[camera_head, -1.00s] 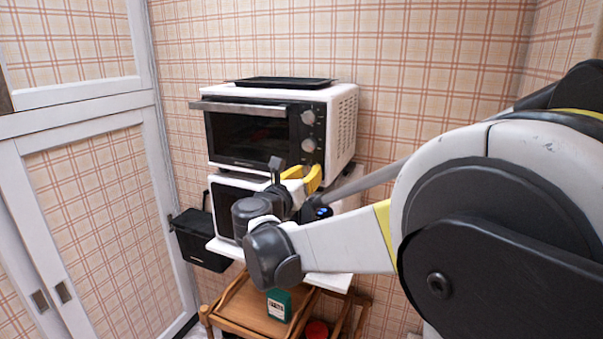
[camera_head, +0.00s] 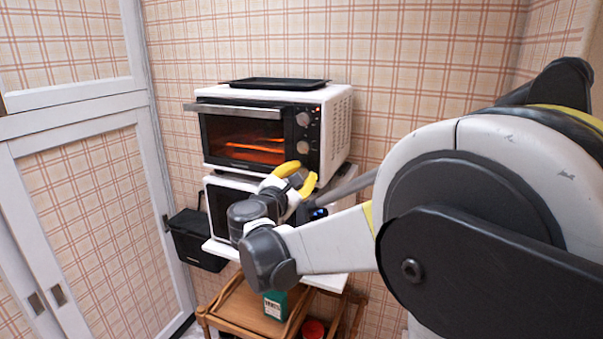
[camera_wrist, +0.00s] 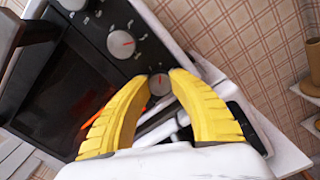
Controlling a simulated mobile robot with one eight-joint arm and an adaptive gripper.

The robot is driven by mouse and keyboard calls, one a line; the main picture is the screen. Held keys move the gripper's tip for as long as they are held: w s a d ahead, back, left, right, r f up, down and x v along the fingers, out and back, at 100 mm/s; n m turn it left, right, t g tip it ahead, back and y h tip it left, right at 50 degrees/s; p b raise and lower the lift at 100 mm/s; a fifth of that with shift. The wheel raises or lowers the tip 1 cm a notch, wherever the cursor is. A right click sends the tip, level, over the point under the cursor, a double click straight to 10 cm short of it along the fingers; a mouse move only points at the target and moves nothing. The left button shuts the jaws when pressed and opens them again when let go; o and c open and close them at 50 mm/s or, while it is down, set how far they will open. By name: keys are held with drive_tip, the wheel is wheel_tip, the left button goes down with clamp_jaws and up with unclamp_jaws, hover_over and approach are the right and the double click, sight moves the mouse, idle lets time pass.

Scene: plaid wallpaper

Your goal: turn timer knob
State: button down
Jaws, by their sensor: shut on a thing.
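A white toaster oven (camera_head: 338,130) with a black front stands at the middle of the head view, and its window glows orange. Its front panel has round grey knobs in a column. The upper knob (camera_head: 303,119) and middle knob (camera_head: 304,147) show in the head view. My gripper (camera_head: 303,178) is at the lower end of the panel and hides the lowest knob there. In the wrist view, my gripper's yellow fingers (camera_wrist: 160,80) are shut on this lowest knob, the timer knob (camera_wrist: 158,86), one on each side. The middle knob (camera_wrist: 121,43) is free.
A black tray (camera_head: 275,84) lies on top of the oven. A white microwave (camera_head: 217,193) stands below it on a white shelf (camera_head: 219,247). A wooden cart (camera_head: 240,305) holds a green container (camera_head: 275,303). A black bin (camera_head: 195,238) hangs at left.

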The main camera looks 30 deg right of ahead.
drive_tip(key=m, duration=0.4)
drive_tip(key=shift+m, duration=0.3)
drive_tip(key=m, duration=0.4)
drive_tip(key=shift+m+p, duration=0.3)
drive_tip(key=shift+m, duration=0.1)
drive_tip(key=c, duration=1.1)
unclamp_jaws()
drive_tip(key=v, duration=1.2)
drive_tip(key=shift+s, duration=0.1)
